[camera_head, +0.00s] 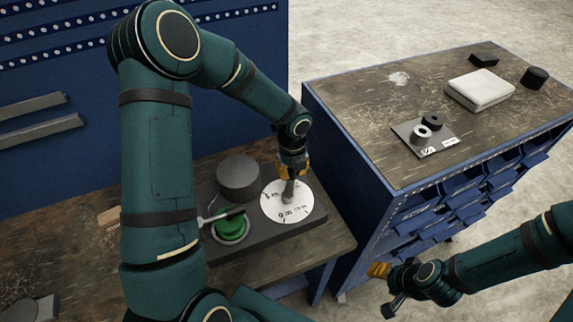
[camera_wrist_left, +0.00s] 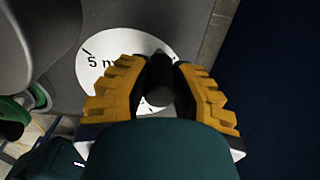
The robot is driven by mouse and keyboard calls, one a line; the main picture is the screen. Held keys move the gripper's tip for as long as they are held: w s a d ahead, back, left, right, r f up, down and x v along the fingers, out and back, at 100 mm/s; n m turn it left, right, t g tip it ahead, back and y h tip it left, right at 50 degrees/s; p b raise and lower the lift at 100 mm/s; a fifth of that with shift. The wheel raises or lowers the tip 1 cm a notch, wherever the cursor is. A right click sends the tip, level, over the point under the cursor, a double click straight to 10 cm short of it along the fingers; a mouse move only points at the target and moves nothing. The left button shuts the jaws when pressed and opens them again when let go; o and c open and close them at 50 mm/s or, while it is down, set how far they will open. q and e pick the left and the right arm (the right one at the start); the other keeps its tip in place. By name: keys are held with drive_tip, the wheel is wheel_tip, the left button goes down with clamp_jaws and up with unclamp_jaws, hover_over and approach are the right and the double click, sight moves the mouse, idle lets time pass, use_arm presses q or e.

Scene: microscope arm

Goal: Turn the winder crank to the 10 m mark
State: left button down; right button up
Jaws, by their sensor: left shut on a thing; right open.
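The winder (camera_head: 262,237) is a dark grey base on the wooden bench. It carries a dark round drum (camera_head: 238,176), a green spool (camera_head: 231,227) and a white dial (camera_head: 274,213) with printed length marks. In the left wrist view the dial (camera_wrist_left: 104,70) shows "5 m". My left gripper (camera_head: 290,182) points down over the dial and is shut on the grey crank handle (camera_head: 287,193). The handle's dark end shows between the yellow fingers (camera_wrist_left: 160,88) in the left wrist view. The crank arm is mostly hidden. My right gripper (camera_head: 378,271) is open and empty, low at the right, away from the winder.
A blue cabinet (camera_head: 345,145) stands right of the bench. A blue perforated panel (camera_head: 60,80) rises behind the bench. The floor beyond the cabinet is clear.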

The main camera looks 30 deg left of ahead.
use_arm(q)
drive_tip(key=shift+d+m+p, duration=0.75)
drive_tip(key=shift+m+p, duration=0.05)
drive_tip(key=shift+m, duration=0.5)
drive_tip(key=c, duration=0.7)
unclamp_jaws()
drive_tip(key=shift+c, duration=0.2)
wheel_tip(320, 180, up, 12)
drive_tip(key=shift+f, duration=0.1)
